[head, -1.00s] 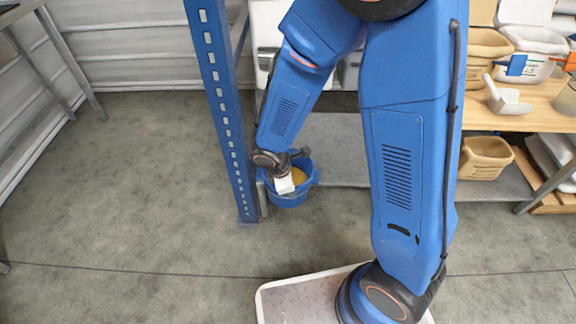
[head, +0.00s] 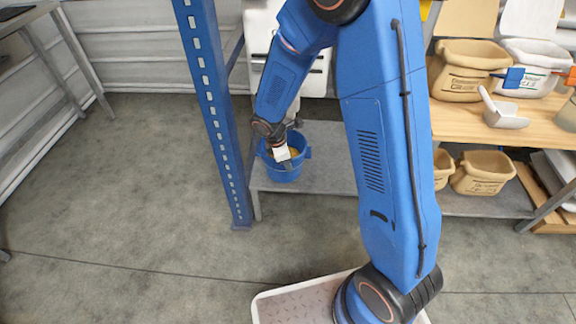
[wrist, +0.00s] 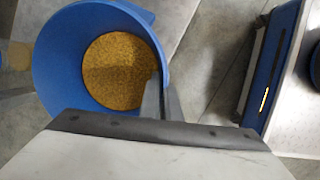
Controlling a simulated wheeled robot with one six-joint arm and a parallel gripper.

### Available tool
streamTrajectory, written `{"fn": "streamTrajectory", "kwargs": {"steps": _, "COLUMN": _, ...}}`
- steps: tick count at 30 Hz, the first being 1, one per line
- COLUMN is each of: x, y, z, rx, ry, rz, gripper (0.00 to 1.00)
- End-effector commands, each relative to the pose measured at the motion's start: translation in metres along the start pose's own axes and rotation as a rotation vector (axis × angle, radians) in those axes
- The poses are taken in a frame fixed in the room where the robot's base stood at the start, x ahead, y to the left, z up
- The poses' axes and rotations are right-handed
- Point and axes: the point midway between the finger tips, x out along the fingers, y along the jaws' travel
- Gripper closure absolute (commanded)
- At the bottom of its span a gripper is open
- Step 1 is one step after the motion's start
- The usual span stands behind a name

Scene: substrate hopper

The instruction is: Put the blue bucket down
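The blue bucket (head: 283,173) has yellow-brown grain in it and hangs roughly upright at my gripper (head: 287,163). In the wrist view the bucket (wrist: 52,70) fills the upper left, with the grain (wrist: 118,70) level inside. My gripper's fingers (wrist: 162,98) are close together at the bucket's rim, one on the inner side and one on the outer, pinching the wall. In the head view the bucket overlaps the left end of the low grey shelf (head: 330,175). I cannot tell whether its base touches the shelf.
A blue perforated post (head: 215,110) stands just left of the bucket. Tan tubs (head: 466,70) and a scoop (head: 502,110) are on the wooden bench at right; more tubs (head: 483,173) sit on the low shelf. The floor (head: 120,190) at left is clear.

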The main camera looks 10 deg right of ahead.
Motion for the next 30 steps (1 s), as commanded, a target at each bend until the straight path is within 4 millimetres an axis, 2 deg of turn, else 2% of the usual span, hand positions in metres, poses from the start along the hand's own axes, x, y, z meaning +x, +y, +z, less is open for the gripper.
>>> {"fn": "streamTrajectory", "kwargs": {"steps": 3, "x": 0.001, "y": 0.012, "z": 0.003, "rx": 0.002, "ry": 0.001, "rz": 0.002, "gripper": 1.0}}
{"fn": "streamTrajectory", "kwargs": {"steps": 13, "x": 0.004, "y": 0.028, "z": 0.008, "rx": 0.002, "ry": 0.001, "rz": 0.002, "gripper": 1.0}}
{"fn": "streamTrajectory", "kwargs": {"steps": 21, "x": 0.035, "y": 0.023, "z": -0.001, "rx": 0.0, "ry": 0.0, "rz": 0.0, "gripper": 1.0}}
{"fn": "streamTrajectory", "kwargs": {"steps": 30, "x": 0.038, "y": 0.023, "z": -0.002, "rx": 0.001, "ry": 0.001, "rz": 0.002, "gripper": 1.0}}
